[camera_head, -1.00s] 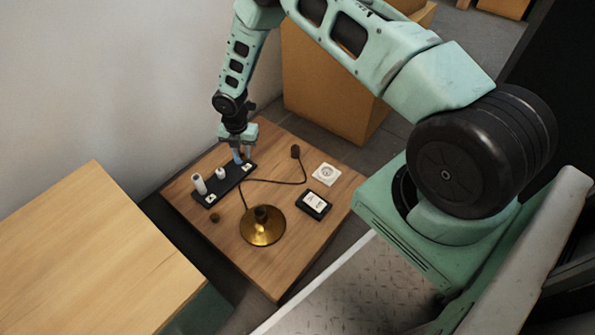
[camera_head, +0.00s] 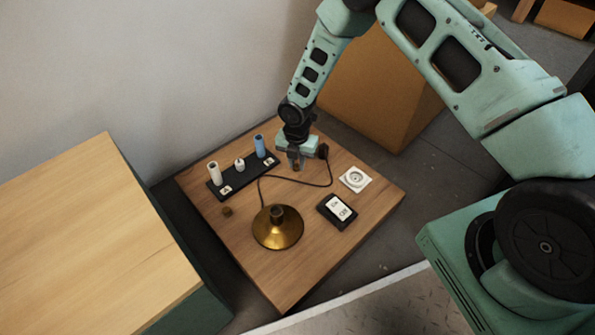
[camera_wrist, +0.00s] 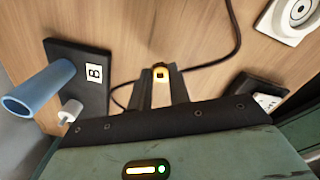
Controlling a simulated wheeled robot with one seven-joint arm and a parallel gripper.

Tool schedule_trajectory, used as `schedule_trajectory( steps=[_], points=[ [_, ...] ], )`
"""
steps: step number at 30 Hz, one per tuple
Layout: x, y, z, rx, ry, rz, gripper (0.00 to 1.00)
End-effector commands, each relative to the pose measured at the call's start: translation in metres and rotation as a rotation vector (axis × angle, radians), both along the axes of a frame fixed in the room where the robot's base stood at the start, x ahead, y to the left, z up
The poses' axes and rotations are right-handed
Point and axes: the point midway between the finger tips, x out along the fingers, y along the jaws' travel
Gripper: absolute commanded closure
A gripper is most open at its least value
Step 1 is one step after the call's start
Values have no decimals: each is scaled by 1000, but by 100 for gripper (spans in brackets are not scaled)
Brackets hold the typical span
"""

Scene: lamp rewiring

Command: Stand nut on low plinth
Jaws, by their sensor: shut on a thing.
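A small brass-coloured piece, which looks like the nut (camera_wrist: 160,75), sits between the fingertips of my gripper (camera_wrist: 161,88) in the wrist view. My gripper (camera_head: 294,163) is shut on it, just right of a black strip (camera_head: 235,187) in the head view. The strip carries a tall white tube (camera_head: 214,173), a short white peg (camera_head: 239,164) and a blue tube (camera_head: 259,145), all upright. It also has small white labelled squares, one marked B (camera_wrist: 95,71). I cannot tell for sure which part is the low plinth.
A brass lamp base (camera_head: 277,228) with a dark cord stands mid-table. A small brown piece (camera_head: 227,211) lies left of it. A white socket plate (camera_head: 355,179), a black box (camera_head: 337,211) and a dark plug (camera_head: 323,151) are to the right. The front of the table is clear.

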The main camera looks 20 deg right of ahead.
Motion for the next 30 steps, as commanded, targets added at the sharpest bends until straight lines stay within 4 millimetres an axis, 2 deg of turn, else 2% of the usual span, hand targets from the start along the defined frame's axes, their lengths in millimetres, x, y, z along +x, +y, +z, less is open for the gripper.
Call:
schedule_trajectory(
  steps=[1,5,17,18,20,30],
  points=[
    [-1,0,-12,0,1,0,100],
    [0,0,-28,-1,1,-1,100],
    [0,0,-31,0,1,0,100],
    [0,0,-30,-1,1,0,73],
    [0,0,-30,-1,1,0,59],
    [0,0,-28,0,0,0,59]
  ],
)
